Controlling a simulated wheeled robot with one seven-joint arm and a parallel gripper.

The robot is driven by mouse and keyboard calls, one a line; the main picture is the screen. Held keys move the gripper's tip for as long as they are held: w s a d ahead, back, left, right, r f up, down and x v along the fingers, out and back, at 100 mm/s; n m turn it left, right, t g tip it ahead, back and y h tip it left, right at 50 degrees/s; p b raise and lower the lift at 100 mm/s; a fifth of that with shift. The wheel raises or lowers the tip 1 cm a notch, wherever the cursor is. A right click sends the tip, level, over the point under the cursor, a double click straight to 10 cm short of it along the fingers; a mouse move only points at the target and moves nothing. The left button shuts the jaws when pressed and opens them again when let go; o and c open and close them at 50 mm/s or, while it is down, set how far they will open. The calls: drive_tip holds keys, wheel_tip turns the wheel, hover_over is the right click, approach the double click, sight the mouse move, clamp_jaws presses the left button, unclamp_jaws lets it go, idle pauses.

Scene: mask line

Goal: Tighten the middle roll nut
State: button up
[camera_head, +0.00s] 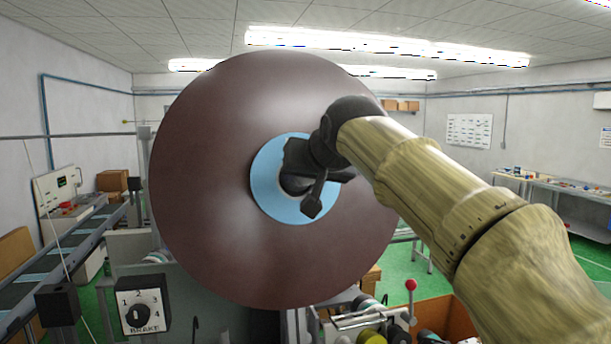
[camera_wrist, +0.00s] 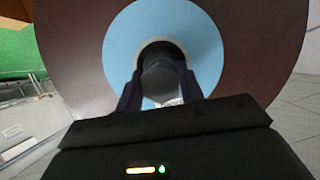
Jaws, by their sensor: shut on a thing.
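A large dark brown roll disc (camera_head: 205,190) fills the middle of the head view, with a light blue ring (camera_head: 267,190) at its centre. In the wrist view the brown disc (camera_wrist: 75,55) and blue ring (camera_wrist: 205,45) lie straight ahead. A grey roll nut (camera_wrist: 160,78) sits in the ring's central hole. My gripper (camera_head: 312,190) is at the hub, and in the wrist view its two dark fingers (camera_wrist: 160,92) stand on either side of the nut, shut on it. In the head view my gripper hides most of the nut.
A brake dial box (camera_head: 142,305) stands at the lower left. A lever with a red knob (camera_head: 411,286) rises at the lower right. A conveyor (camera_head: 60,255) runs along the left, and a workbench (camera_head: 560,190) stands at the far right.

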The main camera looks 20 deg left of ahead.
drive_tip(key=o, duration=1)
drive_tip(key=shift+w+f, duration=0.1)
drive_tip(key=b+v, duration=0.3)
drive_tip(key=v, duration=1.4)
drive_tip(key=shift+b, duration=0.4)
